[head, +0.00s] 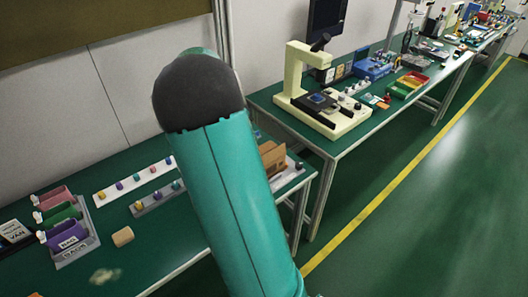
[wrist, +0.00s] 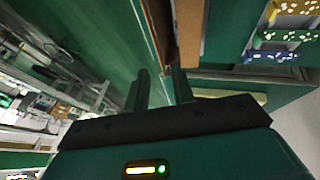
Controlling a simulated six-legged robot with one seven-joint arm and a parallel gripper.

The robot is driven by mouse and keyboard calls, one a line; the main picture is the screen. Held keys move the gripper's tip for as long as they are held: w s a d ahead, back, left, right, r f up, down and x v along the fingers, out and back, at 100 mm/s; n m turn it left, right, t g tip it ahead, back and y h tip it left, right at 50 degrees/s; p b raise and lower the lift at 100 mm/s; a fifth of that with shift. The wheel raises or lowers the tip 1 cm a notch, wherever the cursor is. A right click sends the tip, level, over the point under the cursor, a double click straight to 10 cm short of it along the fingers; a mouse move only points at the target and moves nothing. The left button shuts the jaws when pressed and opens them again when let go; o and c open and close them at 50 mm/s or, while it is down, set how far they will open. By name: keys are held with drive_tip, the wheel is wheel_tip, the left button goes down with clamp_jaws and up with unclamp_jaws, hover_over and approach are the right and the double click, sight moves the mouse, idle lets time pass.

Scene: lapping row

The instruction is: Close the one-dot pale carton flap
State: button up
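A tan-brown carton (head: 272,158) stands near the right end of the near green bench in the head view, partly hidden behind my arm. In the wrist view, tan and dark brown upright panels (wrist: 189,32) show just beyond my fingers; I take them for part of this carton. I cannot make out a one-dot mark or tell which panel is the pale flap. My gripper (wrist: 160,86) points toward the panels with its two dark fingers apart and nothing seen between them. Whether a finger touches a panel is unclear. My arm hides the gripper in the head view.
Yellow, blue and green pieces with white dots (wrist: 286,37) lie to the right in the wrist view. Coloured bins (head: 62,222), a wooden cylinder (head: 122,237) and peg strips (head: 135,183) occupy the bench's left. A cream microscope-like machine (head: 318,104) stands on the bench beyond.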

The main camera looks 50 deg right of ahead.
hover_over(270, 162)
drive_tip(key=w+a, duration=0.1)
drive_tip(key=w, duration=0.1)
wheel_tip(270, 162, down, 7)
drive_tip(key=shift+w+a+f, duration=0.1)
drive_tip(key=shift+a+f, duration=0.05)
drive_tip(key=shift+f, duration=0.25)
clamp_jaws()
